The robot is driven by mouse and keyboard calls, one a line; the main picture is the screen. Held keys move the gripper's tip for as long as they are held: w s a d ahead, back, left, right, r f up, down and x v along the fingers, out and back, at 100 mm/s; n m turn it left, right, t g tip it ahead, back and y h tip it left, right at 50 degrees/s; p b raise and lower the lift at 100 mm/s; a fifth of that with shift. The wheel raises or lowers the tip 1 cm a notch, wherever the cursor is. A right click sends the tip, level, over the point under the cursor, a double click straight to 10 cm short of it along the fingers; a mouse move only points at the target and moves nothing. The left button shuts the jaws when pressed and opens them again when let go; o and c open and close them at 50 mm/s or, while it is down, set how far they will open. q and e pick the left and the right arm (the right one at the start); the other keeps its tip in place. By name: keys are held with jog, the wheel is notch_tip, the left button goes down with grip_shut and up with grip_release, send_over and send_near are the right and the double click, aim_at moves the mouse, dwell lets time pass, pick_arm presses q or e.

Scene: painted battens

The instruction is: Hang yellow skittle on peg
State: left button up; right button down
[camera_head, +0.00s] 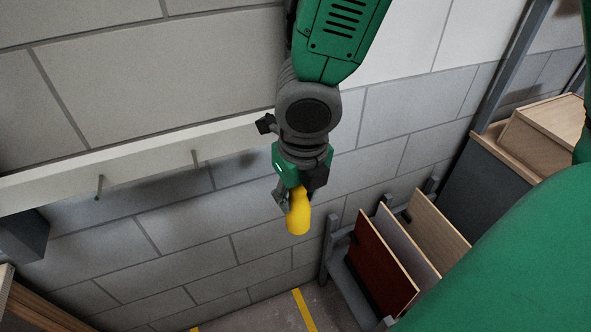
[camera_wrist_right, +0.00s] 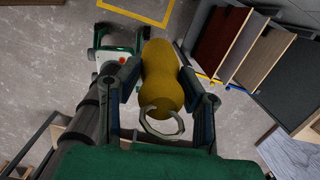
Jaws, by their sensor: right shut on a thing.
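The yellow skittle (camera_head: 298,212) hangs below my right gripper (camera_head: 296,190) in the head view, in front of the grey block wall. In the right wrist view the skittle (camera_wrist_right: 161,75) lies between the two fingers of my right gripper (camera_wrist_right: 165,85), which is shut on it. A pale open ring (camera_wrist_right: 162,122) shows at its near end. A pale painted batten (camera_head: 140,155) runs along the wall at the left, with two thin pegs, one at the left (camera_head: 99,187) and one further right (camera_head: 195,158). The skittle is apart from both pegs.
A rack with upright panels, one dark red (camera_head: 378,262), stands at the lower right. Wooden boxes (camera_head: 540,130) are at the far right. A dark grey block (camera_head: 25,235) is below the batten at left. Yellow floor lines (camera_head: 304,310) show at the bottom.

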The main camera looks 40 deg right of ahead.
jog(key=shift+w+a+r, duration=0.1)
jog(key=shift+a+r, duration=0.05)
jog(key=shift+a, duration=0.3)
jog(key=shift+w+a+r, duration=0.1)
jog(key=shift+a+r, duration=0.05)
jog(key=shift+a, duration=0.25)
jog(key=shift+w+d+f, duration=0.1)
jog(key=shift+w+d, duration=0.05)
jog(key=shift+d, duration=0.15)
jog(key=w+d+f, duration=0.1)
jog(key=w+d, duration=0.1)
jog(key=d, duration=0.4)
jog(key=w+a, duration=0.3)
jog(key=a, duration=0.2)
pick_arm(q)
jog(key=shift+d+r+p, duration=0.15)
jog(key=shift+r+p, duration=0.35)
jog(key=shift+r, duration=0.05)
pick_arm(e)
jog(key=w+d, duration=0.4)
jog(key=shift+w+f, duration=0.35)
jog(key=shift+w, duration=0.05)
